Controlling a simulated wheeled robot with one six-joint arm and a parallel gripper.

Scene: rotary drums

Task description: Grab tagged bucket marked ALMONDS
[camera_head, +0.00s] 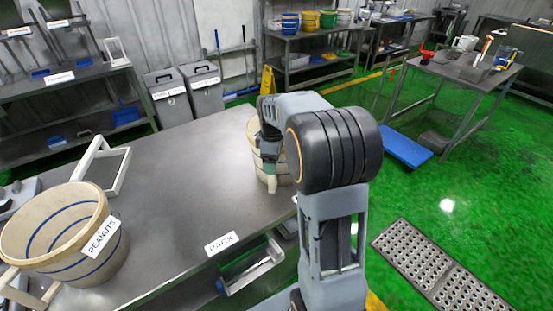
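A cream bucket with blue stripes (285,172) stands near the far right edge of the steel table (185,175), largely hidden behind my arm. No tag on it can be read from here. My gripper (270,173) is at the near side of this bucket, pointing down, with a pale piece at its tip. Whether its fingers are open or closed on anything cannot be made out. Another cream bucket with blue stripes (72,262) stands at the near left of the table. Its white tag (102,237) reads PEANUTS. I see no tag reading ALMONDS.
A white-framed stand (118,172) is on the table behind the PEANUTS bucket. A PACK label (221,242) is on the table's front edge. Grey bins (187,93) stand behind the table. The table's middle is clear. Open green floor (450,165) lies to the right.

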